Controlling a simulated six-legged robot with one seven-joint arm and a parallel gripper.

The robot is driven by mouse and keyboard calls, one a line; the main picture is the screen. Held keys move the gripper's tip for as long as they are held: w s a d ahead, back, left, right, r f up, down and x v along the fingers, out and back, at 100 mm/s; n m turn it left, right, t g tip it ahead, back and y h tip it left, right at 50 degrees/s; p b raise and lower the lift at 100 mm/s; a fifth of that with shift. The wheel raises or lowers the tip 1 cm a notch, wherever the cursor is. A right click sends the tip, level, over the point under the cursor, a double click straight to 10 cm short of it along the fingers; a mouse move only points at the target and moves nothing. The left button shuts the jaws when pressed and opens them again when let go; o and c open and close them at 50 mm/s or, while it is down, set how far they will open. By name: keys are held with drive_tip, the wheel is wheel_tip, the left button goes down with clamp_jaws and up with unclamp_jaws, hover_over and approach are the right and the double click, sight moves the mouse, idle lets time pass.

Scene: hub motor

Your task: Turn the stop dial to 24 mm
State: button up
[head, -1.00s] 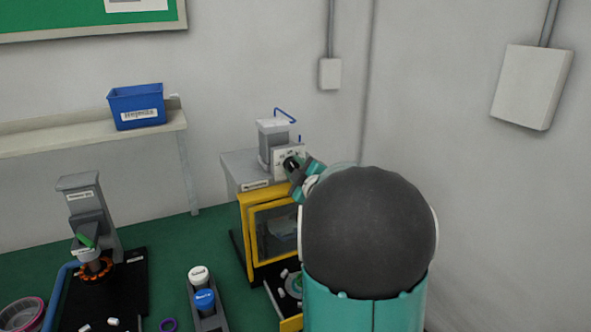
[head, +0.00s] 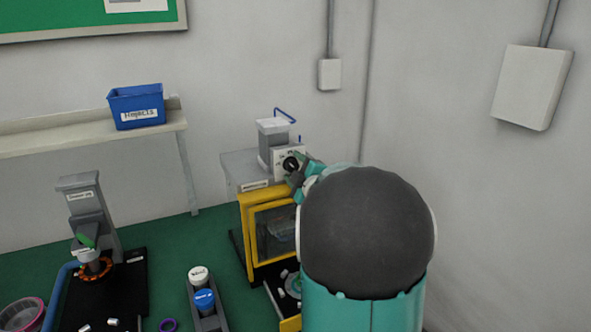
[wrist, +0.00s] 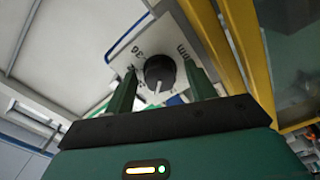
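The stop dial (head: 291,163) is a black round knob on a white plate at the front of the grey unit on the yellow-framed machine. In the wrist view the dial (wrist: 160,72) shows a white pointer line and printed marks, one reading like 36; the others are partly hidden or too blurred to read. My gripper (wrist: 161,80) is open, with one green finger on each side of the dial in that view and a gap to each side of the knob. In the head view my gripper (head: 298,176) is just below and right of the dial.
The yellow-framed machine (head: 246,232) has a clear window below the dial. A press stand (head: 82,205) is at left, and a rack with white and blue-capped containers (head: 204,300) stands between. A blue Rejects bin (head: 137,107) sits on the back shelf.

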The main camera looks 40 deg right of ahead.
drive_tip(key=v, duration=1.3)
drive_tip(key=shift+s+a, duration=0.15)
drive_tip(key=shift+s, duration=0.2)
drive_tip(key=shift+r, duration=0.1)
